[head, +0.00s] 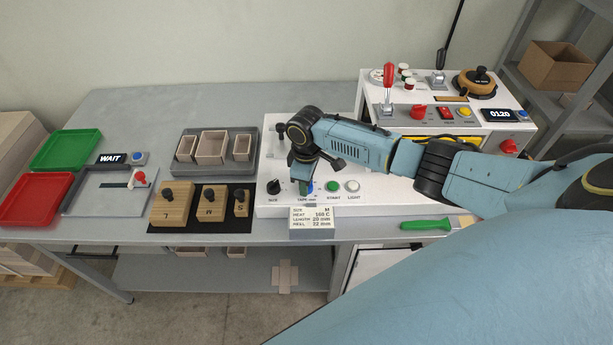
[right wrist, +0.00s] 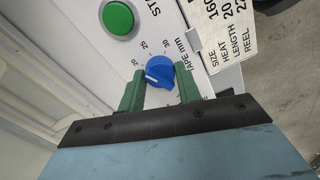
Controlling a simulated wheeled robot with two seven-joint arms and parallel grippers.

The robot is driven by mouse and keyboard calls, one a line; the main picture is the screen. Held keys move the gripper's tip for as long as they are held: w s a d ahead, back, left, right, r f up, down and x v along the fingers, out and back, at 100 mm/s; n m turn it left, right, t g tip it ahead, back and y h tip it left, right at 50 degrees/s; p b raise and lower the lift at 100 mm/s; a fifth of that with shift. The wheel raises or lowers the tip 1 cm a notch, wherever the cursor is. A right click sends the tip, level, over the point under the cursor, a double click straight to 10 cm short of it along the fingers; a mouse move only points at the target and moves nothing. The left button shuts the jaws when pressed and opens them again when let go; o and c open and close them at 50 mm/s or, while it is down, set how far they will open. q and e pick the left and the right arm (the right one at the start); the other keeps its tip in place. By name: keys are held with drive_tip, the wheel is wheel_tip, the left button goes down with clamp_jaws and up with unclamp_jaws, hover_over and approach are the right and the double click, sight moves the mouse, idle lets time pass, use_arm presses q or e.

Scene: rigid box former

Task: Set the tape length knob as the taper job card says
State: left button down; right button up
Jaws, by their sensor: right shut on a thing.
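The tape length knob (right wrist: 160,72) is blue, on the white taper panel; it also shows partly in the head view (head: 308,187). My right gripper (right wrist: 160,90) is shut on it, with a green finger on either side; in the head view the gripper (head: 304,184) hides part of the knob. The knob's white pointer aims left in the wrist view, near the 20 mark, below 25 and 30. The taper job card (head: 311,217) hangs at the panel's front edge; its length line appears to read 20 mm. My left gripper is out of view.
A black size knob (head: 273,187), green start button (head: 334,186) and white light button (head: 352,186) flank the tape knob. A green-handled tool (head: 426,225) lies right of the card. Wooden blocks (head: 171,207) stand to the left.

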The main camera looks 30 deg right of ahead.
drive_tip(key=shift+r+n+p, duration=0.1)
drive_tip(key=shift+n+p, duration=0.4)
drive_tip(key=shift+n, duration=1.1)
drive_tip(key=shift+w, duration=0.1)
drive_tip(key=shift+a, duration=0.1)
drive_tip(key=o, duration=1)
wheel_tip(320, 180, up, 13)
drive_tip(key=shift+r+p, duration=0.15)
drive_tip(key=shift+p, duration=0.25)
